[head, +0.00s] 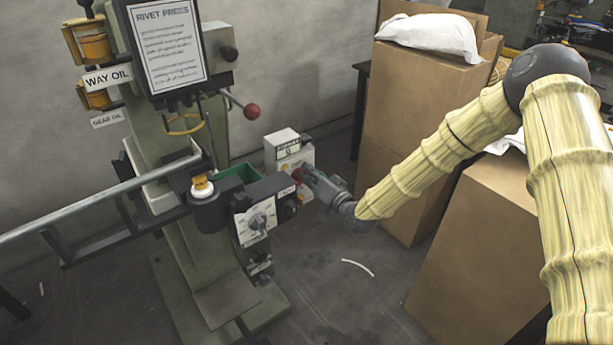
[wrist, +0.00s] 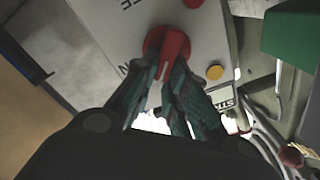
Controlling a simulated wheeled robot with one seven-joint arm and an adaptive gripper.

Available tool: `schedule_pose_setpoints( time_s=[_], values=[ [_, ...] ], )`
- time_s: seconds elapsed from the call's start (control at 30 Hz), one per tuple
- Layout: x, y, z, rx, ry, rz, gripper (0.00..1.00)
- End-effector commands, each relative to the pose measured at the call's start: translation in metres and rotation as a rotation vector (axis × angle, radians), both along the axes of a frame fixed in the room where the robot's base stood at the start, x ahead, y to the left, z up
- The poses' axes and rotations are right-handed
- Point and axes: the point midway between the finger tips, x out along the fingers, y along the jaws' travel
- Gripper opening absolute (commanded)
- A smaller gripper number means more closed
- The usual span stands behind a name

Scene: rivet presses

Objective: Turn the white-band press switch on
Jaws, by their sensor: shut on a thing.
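A light grey switch box (head: 290,155) stands behind the front control panel of the rivet press in the head view. In the wrist view its face (wrist: 120,25) carries a red rotary switch (wrist: 178,42), with part of the lettering "ON" beside it. My gripper (head: 310,176) reaches the box from the right. In the wrist view my gripper (wrist: 167,75) has its green fingers closed on both sides of the red switch handle. The fingers hide part of the handle.
The press column (head: 180,220) carries a long metal bar (head: 90,205) to the left. Cardboard boxes (head: 415,120) stand to the right. A yellow button (wrist: 215,72) is beside the switch.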

Motion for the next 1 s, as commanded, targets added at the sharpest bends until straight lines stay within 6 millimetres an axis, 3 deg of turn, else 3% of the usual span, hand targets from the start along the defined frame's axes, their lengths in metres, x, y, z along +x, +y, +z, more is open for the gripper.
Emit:
schedule_pose_setpoints(
  time_s=[0.6, 1.0],
  values=[
    [0.004, -0.007, -0.016, 0.461, 0.336, -0.002, 0.00],
    [0.004, -0.008, -0.021, 0.644, 0.471, -0.002, 0.00]
  ],
)
